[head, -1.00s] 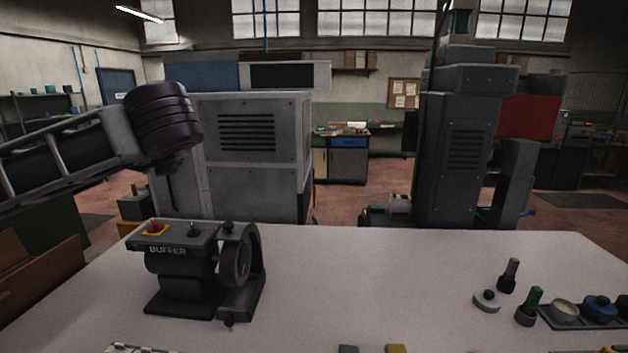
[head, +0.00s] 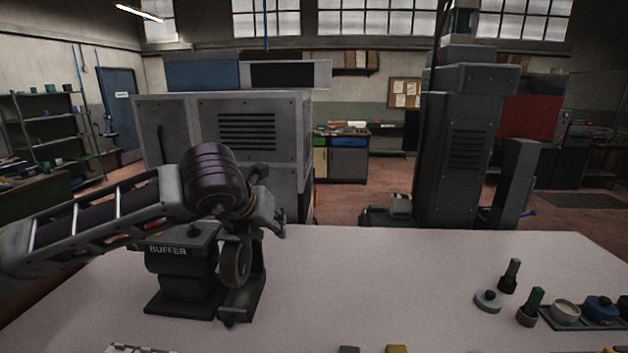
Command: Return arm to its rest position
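My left arm comes in from the left, and its dark rounded wrist hangs in front of and above the buffer (head: 182,288). My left gripper (head: 276,218) shows past the wrist, close above the buffer's wheel (head: 236,262). Its fingers are small and partly hidden, so I cannot tell whether they are open or shut. I cannot tell whether it touches the buffer. The buffer's red button, seen earlier, is now hidden behind my arm. My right arm and gripper are not in view.
The white table (head: 380,285) is mostly clear in the middle. At the right stand a round white knob (head: 488,301), two dark-handled tools (head: 510,276), and a tray (head: 570,323) with a bowl and a blue pot. Large grey machines (head: 460,150) stand behind the table.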

